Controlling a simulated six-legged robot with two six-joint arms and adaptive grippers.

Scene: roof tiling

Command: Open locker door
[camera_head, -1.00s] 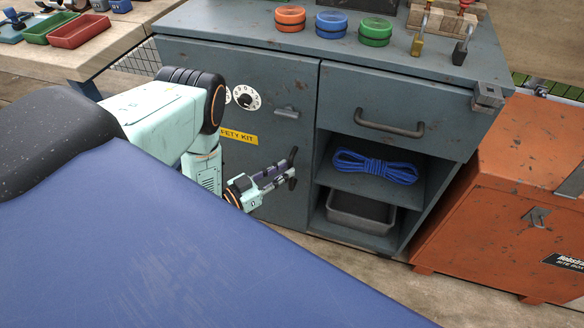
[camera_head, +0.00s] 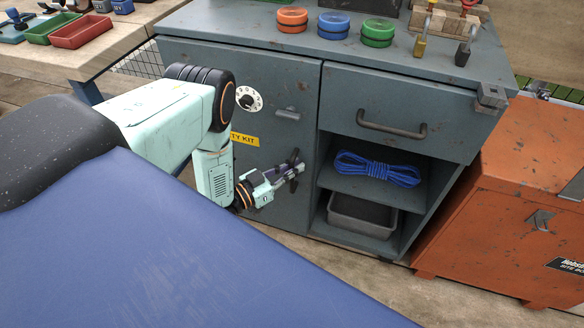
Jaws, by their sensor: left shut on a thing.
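The locker door (camera_head: 215,70) is the grey-blue left front of a worn metal cabinet. It looks closed, flush with the front. It bears a white dial (camera_head: 249,98), a small grey latch handle (camera_head: 288,114) and a yellow label (camera_head: 244,139), partly hidden by my arm. My left gripper (camera_head: 293,170) is at the door's right part, below the latch handle and apart from it. My right gripper is not in view.
Right of the door are a drawer with a bar handle (camera_head: 391,131), blue rope (camera_head: 377,169) on a shelf and a grey bin (camera_head: 362,216). An orange box (camera_head: 500,215) stands right. Colored round tins (camera_head: 333,25) stand on top. Floor before the cabinet is clear.

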